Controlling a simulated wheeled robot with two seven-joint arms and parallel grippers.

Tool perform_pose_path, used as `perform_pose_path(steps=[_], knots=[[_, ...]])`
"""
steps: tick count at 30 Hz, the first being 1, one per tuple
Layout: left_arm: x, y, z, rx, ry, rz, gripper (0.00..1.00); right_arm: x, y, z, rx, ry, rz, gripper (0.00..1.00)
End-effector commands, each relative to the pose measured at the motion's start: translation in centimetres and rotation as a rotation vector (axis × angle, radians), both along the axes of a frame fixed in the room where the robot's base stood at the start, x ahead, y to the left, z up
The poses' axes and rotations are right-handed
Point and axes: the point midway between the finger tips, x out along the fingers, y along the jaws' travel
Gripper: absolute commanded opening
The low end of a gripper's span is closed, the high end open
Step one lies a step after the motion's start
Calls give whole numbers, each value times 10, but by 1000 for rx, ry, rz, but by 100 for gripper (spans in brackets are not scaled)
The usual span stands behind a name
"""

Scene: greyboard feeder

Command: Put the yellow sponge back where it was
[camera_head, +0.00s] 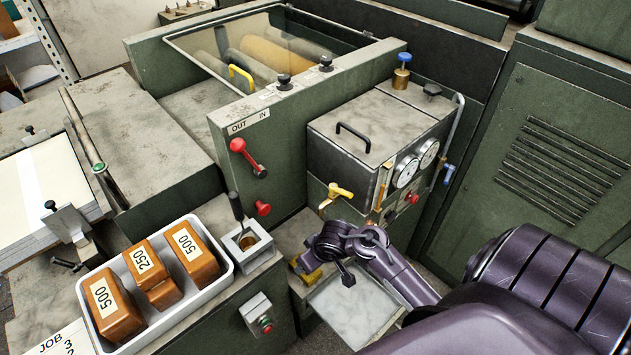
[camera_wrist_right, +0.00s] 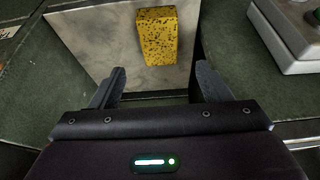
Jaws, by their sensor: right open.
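The yellow sponge (camera_wrist_right: 157,36), a speckled block, rests on a grey stained surface (camera_wrist_right: 98,45) in the right wrist view. In the head view a bit of yellow, likely the sponge (camera_head: 311,276), shows beside my right gripper, which partly hides it. My right gripper (camera_wrist_right: 161,80) is open, and nothing is between its fingers. The sponge lies just beyond the fingertips, apart from them in the picture. My left gripper is not in view.
A pale tray (camera_head: 350,312) lies below my right arm. A white bin (camera_head: 222,283) with several numbered brown blocks stands at the left. A green machine box with gauges (camera_head: 405,171) and a yellow valve handle (camera_head: 338,192) rises behind my right gripper. A small button box (camera_head: 257,313) is at its left.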

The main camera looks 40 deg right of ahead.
Motion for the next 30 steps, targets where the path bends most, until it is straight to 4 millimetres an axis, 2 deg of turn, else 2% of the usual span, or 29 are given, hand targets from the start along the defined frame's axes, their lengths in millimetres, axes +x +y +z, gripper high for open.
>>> perform_pose_path(steps=[1,3,7,30], knots=[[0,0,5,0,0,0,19,-4,0,11,1,0,-2,71],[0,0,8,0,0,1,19,-7,0,19,2,0,-1,71],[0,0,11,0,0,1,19,-12,-1,28,0,1,-1,71],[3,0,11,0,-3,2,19,-13,-1,30,0,1,0,71]])
